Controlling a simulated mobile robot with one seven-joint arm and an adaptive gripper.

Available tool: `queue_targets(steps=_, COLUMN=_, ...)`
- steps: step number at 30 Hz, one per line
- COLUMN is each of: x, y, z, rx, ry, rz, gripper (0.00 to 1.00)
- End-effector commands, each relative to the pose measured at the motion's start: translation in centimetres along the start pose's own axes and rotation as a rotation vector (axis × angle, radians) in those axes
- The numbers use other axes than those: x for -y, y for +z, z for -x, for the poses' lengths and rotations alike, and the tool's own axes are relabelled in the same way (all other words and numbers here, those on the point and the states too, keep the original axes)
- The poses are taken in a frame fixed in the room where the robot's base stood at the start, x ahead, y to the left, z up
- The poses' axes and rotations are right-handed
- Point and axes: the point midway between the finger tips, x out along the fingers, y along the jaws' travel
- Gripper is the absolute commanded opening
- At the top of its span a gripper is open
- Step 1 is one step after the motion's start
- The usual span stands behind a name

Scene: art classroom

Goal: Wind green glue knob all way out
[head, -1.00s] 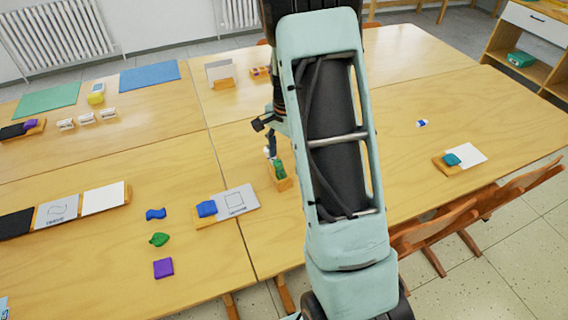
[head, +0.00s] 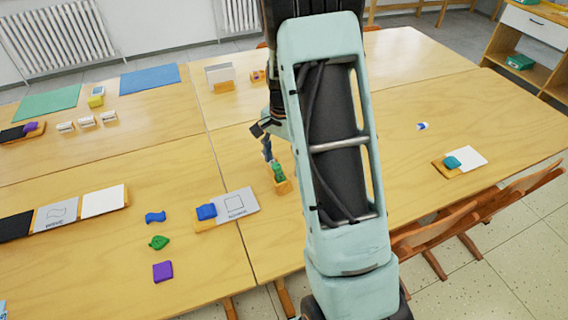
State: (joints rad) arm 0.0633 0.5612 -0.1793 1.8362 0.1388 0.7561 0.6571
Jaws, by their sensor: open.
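A small green object (head: 278,171), which looks like the green glue item, stands in a small orange-wood holder (head: 284,187) left of my arm. Its knob is too small to make out. My gripper (head: 267,154) is partly hidden by my arm, with a blue-grey finger showing just above and left of the green object. The gripper is open and nothing shows between its fingers. I cannot tell whether it touches the green object.
A blue block on a wooden stand (head: 206,212) with a card (head: 237,203) lies to the left. Loose blue (head: 155,217), green (head: 158,242) and purple (head: 163,271) pieces lie farther left. A teal piece (head: 453,162) rests on the right. Chairs (head: 465,222) line the front right edge.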

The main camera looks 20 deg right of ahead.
Motion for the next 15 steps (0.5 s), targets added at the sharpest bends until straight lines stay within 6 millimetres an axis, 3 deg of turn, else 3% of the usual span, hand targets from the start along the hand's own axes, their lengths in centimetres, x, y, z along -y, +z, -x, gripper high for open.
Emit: queue_targets(steps=15, x=0.69, y=0.82, z=0.01, rx=0.000, ry=0.000, rz=0.001, gripper=0.65)
